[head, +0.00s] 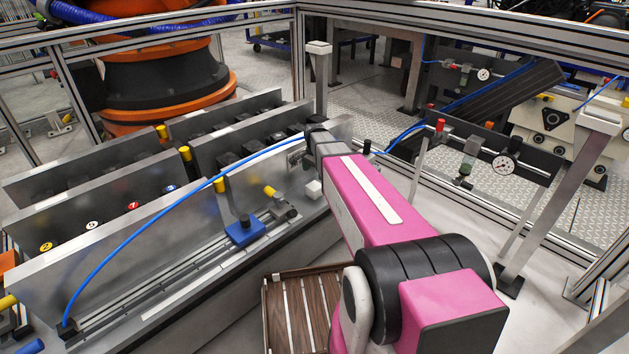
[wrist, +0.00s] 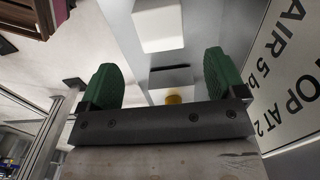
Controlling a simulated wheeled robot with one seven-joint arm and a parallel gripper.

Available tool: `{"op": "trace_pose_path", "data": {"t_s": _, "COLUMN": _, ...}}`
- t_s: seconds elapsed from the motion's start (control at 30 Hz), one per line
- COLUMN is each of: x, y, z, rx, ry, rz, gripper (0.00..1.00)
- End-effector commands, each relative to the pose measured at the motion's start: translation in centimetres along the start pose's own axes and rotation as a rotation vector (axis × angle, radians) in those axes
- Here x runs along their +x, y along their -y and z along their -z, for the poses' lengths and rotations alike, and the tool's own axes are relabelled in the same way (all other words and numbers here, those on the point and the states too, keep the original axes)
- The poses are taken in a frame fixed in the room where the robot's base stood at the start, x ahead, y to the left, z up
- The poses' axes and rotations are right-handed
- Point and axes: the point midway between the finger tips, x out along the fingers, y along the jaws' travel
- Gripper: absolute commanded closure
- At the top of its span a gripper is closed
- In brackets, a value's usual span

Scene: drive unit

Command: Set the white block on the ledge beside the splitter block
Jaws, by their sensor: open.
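The small white block (head: 314,189) shows in the head view at the right end of the metal bench, just left of my pink arm. In the wrist view a white block (wrist: 158,25) lies ahead of my gripper (wrist: 160,68), roughly in line with the gap. The green fingers are apart and nothing is between them; they do not touch the block.
A blue hose (head: 160,215) arcs over the bench. Upright metal panels (head: 120,245) stand behind the rail. A brown slatted crate (head: 290,312) stands in front of the bench. A lettered sign (wrist: 290,75) is close on the wrist view's right.

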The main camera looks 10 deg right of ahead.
Motion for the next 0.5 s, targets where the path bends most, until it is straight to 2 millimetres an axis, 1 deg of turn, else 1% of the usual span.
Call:
{"op": "trace_pose_path", "data": {"t_s": 0.03, "x": -0.6, "y": 0.0, "z": 0.0, "rx": 0.000, "ry": -0.001, "rz": 0.001, "gripper": 0.11}}
{"op": "trace_pose_path", "data": {"t_s": 0.1, "x": -1.2, "y": 0.0, "z": 0.0, "rx": 0.000, "ry": 0.000, "rz": 0.000, "gripper": 0.11}}
{"op": "trace_pose_path", "data": {"t_s": 0.2, "x": -1.6, "y": -0.1, "z": -0.1, "rx": -0.004, "ry": 0.000, "rz": 0.000, "gripper": 0.11}}
{"op": "trace_pose_path", "data": {"t_s": 0.27, "x": -1.7, "y": -0.7, "z": -0.4, "rx": -0.023, "ry": 0.001, "rz": -0.001, "gripper": 0.11}}
{"op": "trace_pose_path", "data": {"t_s": 0.37, "x": -1.5, "y": -2.7, "z": -1.8, "rx": -0.105, "ry": 0.001, "rz": -0.001, "gripper": 0.11}}
{"op": "trace_pose_path", "data": {"t_s": 0.47, "x": -1.1, "y": -6.0, "z": -4.0, "rx": -0.254, "ry": 0.001, "rz": -0.001, "gripper": 0.11}}
{"op": "trace_pose_path", "data": {"t_s": 0.5, "x": -0.9, "y": -7.5, "z": -5.0, "rx": -0.327, "ry": 0.001, "rz": -0.001, "gripper": 0.11}}
